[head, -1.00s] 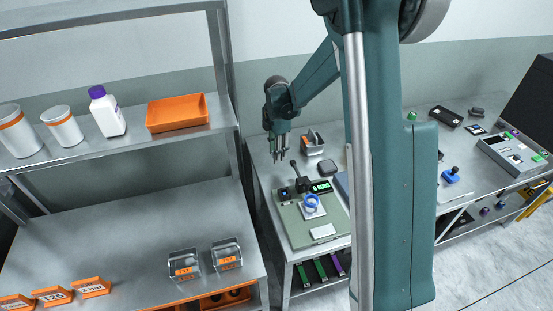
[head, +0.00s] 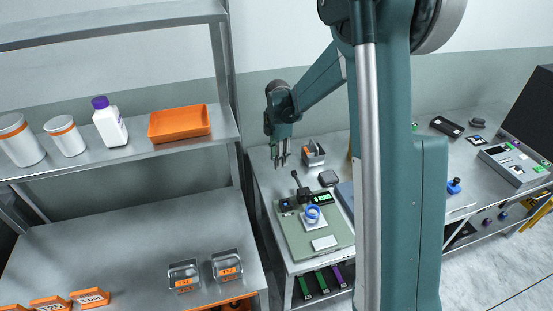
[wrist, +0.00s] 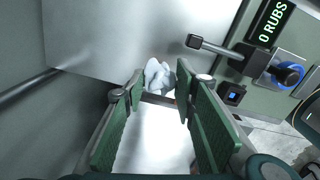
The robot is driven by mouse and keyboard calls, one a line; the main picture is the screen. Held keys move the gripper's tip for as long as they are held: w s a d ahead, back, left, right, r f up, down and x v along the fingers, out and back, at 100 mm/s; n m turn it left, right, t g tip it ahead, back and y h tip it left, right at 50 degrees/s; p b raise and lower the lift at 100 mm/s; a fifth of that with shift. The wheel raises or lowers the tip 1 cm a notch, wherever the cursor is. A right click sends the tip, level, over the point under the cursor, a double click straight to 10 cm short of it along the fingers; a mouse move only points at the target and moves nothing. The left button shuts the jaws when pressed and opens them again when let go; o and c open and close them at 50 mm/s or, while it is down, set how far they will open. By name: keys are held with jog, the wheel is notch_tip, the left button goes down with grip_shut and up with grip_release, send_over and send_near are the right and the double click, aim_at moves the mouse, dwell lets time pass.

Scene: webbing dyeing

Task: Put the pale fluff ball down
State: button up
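The pale fluff ball (wrist: 158,76) shows in the wrist view as a small bluish-white tuft between the tips of my gripper (wrist: 160,77). The green-padded fingers are closed in to about its width, one on each side, and it nearly fills the gap. In the head view my gripper (head: 281,160) points down above the back left part of the workbench (head: 262,183). The ball cannot be made out there.
A rubbing tester (head: 312,238) with a blue ring and display stands in front of my gripper. A metal shelf (head: 130,222) stands at left. Bare bench top surrounds the holder.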

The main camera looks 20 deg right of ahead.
jog(key=w+n, duration=0.1)
jog(key=w, duration=1.3)
jog(key=shift+r, duration=0.15)
send_over(269, 160)
jog(key=shift+w+d+f, duration=0.1)
jog(key=shift+f, duration=3.05)
jog(key=shift+f, duration=1.85)
jog(key=shift+f, duration=0.2)
jog(key=o, duration=0.7)
jog(key=shift+c, duration=0.2)
